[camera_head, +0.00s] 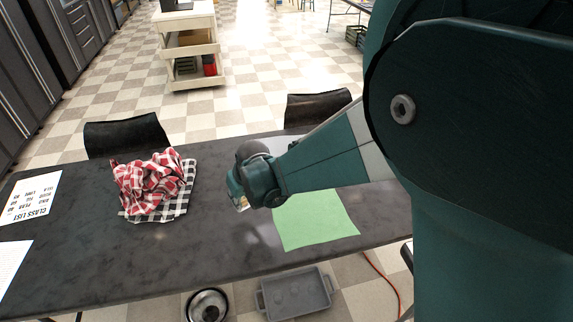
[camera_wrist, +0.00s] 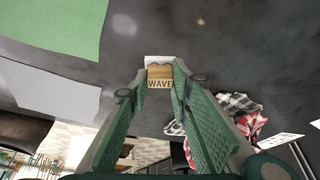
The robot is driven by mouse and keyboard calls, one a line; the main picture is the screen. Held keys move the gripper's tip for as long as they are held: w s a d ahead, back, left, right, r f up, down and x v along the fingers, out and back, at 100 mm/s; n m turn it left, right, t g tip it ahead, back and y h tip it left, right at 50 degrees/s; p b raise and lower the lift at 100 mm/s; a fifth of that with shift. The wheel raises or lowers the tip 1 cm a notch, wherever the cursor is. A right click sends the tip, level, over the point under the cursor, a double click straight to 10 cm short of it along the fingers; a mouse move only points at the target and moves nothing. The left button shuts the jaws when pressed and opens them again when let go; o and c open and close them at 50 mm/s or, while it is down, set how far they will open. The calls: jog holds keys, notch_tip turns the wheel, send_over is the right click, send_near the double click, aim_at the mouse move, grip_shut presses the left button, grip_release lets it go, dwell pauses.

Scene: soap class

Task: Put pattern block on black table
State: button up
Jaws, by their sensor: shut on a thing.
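The pattern block (camera_wrist: 160,75) is a small tan wooden block with a white edge, lettered "WAVE". My gripper (camera_wrist: 158,92) is shut on it, with a green finger pad on either side. In the head view my gripper (camera_head: 239,190) is over the middle of the black table (camera_head: 90,265), left of the green sheet. Only a small pale corner of the block (camera_head: 242,205) shows below the gripper there; the rest is hidden. I cannot tell whether the block touches the tabletop.
A green sheet (camera_head: 313,222) lies right of my gripper. A red-checked cloth (camera_head: 150,180) on a black-checked cloth lies left. A class list (camera_head: 32,195) lies at the far left. A pan (camera_head: 207,305) and grey tray (camera_head: 296,292) are below the front edge. The front-left tabletop is clear.

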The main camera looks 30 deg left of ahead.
aim_at(244, 205)
jog(key=shift+f+b, duration=0.35)
jog(key=shift+f, duration=1.45)
jog(key=shift+f+b, duration=0.45)
jog(key=shift+f, duration=1.4)
jog(key=shift+f, duration=0.2)
jog(key=o, duration=0.9)
jog(key=shift+c, duration=0.2)
jog(key=shift+r, duration=0.2)
jog(key=p+v, duration=0.2)
jog(key=v, duration=1)
jog(key=shift+d, duration=0.1)
